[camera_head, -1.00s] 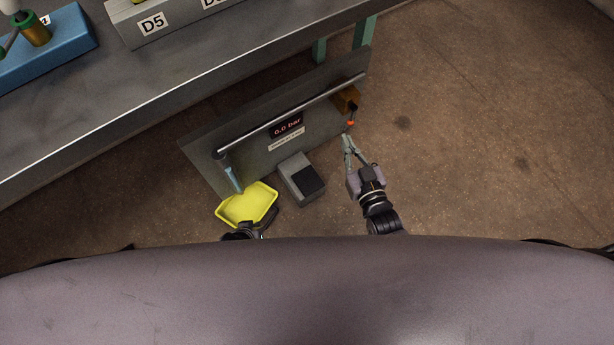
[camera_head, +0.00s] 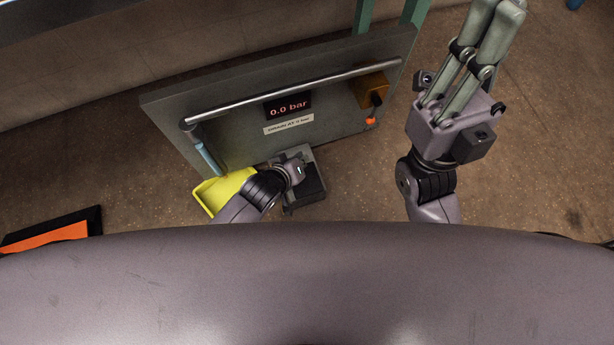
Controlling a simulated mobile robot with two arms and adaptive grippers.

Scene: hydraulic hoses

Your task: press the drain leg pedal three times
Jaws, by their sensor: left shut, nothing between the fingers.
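The drain leg pedal (camera_head: 312,184) is a dark tread on a grey block on the floor, in front of an upright grey panel. My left gripper (camera_head: 299,171) is shut and empty, and it covers part of the tread as seen from above. I cannot tell whether it touches the tread. A display (camera_head: 288,106) on the panel reads 0.0 bar. My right gripper (camera_head: 498,12) is raised at the upper right, away from the pedal. Its fingers lie close together, but their tips are at the picture's edge.
A yellow tray (camera_head: 208,193) lies left of the pedal, partly behind my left arm. The panel (camera_head: 230,135) carries a metal pipe (camera_head: 305,88), a light blue handle (camera_head: 210,158) and a brass block (camera_head: 369,89). An orange and black object (camera_head: 50,234) is at lower left.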

